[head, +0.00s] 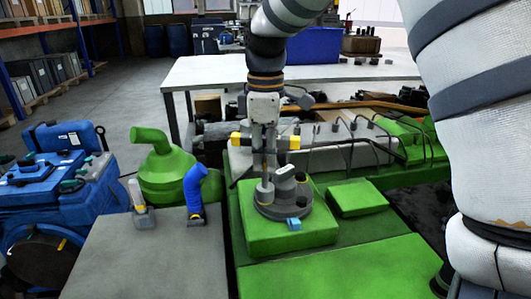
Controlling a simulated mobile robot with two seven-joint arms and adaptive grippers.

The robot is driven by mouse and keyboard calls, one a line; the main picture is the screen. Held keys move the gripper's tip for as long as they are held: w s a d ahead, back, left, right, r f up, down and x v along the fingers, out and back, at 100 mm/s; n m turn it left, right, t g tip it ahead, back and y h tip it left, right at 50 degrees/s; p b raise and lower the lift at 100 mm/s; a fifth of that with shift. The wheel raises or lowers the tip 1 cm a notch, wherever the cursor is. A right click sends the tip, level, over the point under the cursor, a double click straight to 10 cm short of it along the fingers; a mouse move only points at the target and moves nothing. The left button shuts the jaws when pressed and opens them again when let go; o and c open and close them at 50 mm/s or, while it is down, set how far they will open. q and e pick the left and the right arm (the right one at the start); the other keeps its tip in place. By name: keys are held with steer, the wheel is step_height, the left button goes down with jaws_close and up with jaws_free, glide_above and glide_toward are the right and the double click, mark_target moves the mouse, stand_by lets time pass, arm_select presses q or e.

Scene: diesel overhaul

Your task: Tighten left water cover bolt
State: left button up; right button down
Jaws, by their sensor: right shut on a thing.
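The round grey water cover (284,204) lies on a green engine block (318,232), with a raised grey stub on top. My right gripper (264,137) points straight down above the cover's left side. It is shut on an upright tool (264,165) that seems to have a crossbar with yellow ends. The tool's lower end stands over the left cover bolt (264,190), which looks brass-coloured and is partly hidden; I cannot tell whether they touch. My left gripper is not in view.
A small blue piece (293,223) sits at the cover's front edge. A grey bench (150,258) at front left holds a blue elbow hose (195,188) and a yellow-grey item (137,196). Thin pipes (375,135) stand behind. Blue machinery (65,180) is at left.

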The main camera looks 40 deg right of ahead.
steer(key=m, duration=0.9)
steer(key=shift+m, duration=0.4)
steer(key=m, duration=0.5)
steer(key=shift+m, duration=0.4)
steer(key=m, duration=0.9)
steer(key=shift+f, duration=0.1)
steer(key=m, duration=0.5)
steer(key=shift+a, duration=0.1)
